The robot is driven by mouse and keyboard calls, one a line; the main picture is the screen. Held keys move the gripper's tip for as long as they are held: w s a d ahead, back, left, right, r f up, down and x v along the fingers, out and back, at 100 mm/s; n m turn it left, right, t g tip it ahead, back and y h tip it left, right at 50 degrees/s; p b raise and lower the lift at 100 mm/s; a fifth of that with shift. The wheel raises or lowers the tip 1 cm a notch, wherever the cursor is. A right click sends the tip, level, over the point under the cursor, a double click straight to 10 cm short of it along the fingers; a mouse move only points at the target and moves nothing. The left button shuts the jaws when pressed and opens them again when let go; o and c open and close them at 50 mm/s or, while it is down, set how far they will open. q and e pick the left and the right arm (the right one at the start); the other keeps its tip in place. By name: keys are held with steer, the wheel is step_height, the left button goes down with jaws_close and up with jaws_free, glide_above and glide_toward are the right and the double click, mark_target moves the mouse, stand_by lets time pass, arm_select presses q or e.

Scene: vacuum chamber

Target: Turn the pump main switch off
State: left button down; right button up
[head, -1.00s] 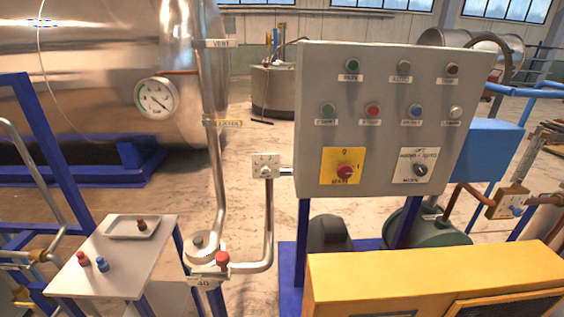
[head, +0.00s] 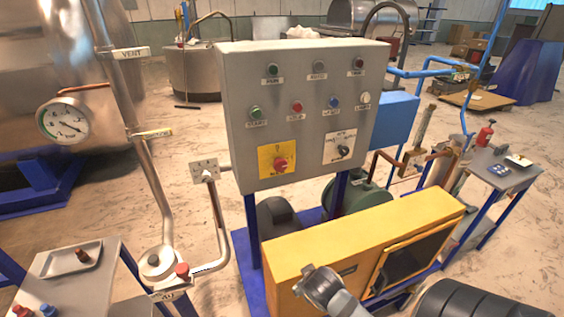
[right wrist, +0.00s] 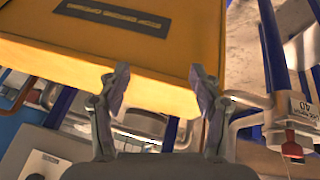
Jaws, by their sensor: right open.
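The pump main switch (head: 281,164) is a red rotary knob on a yellow plate, low on the left half of the grey control panel (head: 238,100). The knob is too small to tell its position. My right gripper (right wrist: 158,82) is open and empty in the right wrist view, with the yellow cabinet (right wrist: 60,55) behind its fingers. A corner of the grey panel with a black knob (right wrist: 45,165) shows at that view's lower left; the red switch does not show there. My left gripper is not in view.
The yellow cabinet (head: 350,245) stands in front of and below the panel. A pipe with a red-knobbed valve (head: 182,270) rises left of the panel. A side table (head: 95,290) with a tray is at lower left. Another table (head: 510,180) stands at right.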

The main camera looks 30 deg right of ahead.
steer(key=w+d+r+m+t+h, duration=0.4)
steer(key=w+d+r, duration=0.3)
steer(key=r, duration=0.4)
steer(key=n+t+y, duration=0.2)
steer(key=t+y, duration=0.1)
steer(key=t, duration=0.6)
glide_toward(281, 167)
steer(key=shift+g, duration=0.3)
steer(key=x, duration=0.5)
steer(key=p+x, duration=0.1)
steer(key=x, duration=0.2)
steer(key=shift+w+d+r, duration=0.15)
steer(key=shift+w+r, duration=0.15)
steer(key=shift+w+f, duration=0.1)
steer(key=shift+w, duration=0.15)
steer(key=c, duration=1.1)
